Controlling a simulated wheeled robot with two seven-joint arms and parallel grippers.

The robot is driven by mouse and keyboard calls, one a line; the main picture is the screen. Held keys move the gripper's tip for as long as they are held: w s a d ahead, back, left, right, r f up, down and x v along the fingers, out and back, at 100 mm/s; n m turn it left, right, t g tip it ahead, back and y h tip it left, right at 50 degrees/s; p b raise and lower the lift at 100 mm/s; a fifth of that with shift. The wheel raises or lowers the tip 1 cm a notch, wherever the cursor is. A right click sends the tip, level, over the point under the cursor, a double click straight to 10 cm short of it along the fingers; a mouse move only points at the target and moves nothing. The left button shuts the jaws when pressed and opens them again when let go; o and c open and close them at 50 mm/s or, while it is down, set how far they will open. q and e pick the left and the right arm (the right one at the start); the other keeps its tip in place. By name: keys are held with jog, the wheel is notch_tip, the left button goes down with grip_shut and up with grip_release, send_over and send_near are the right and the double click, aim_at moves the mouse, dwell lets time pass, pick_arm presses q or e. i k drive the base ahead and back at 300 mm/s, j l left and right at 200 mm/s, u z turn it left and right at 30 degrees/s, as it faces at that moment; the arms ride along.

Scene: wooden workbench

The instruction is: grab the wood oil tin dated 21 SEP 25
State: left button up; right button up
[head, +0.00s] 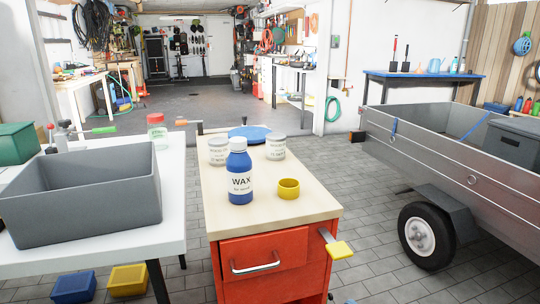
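Two pale grey tins stand upright on the wooden top of the red workbench (320,208). The left tin (217,152) has a printed label and is partly hidden by a blue bottle. The right tin (275,148) stands a little apart, further right, with a label too. The print on both is too small to read, so I cannot tell which one bears the date 21 SEP 25. Neither of my grippers is in view.
The blue WAX bottle (239,172) stands in front of the tins. A yellow ring-like cup (288,189) is at right, a blue round object (249,133) behind. A grey bin (88,196) and red-lidded jar (157,129) occupy the white table. The bench's front right top is clear.

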aim_at(276, 143)
jog(key=k+l+u, duration=0.1)
jog(key=l+u, duration=0.35)
jog(key=l, duration=1.1)
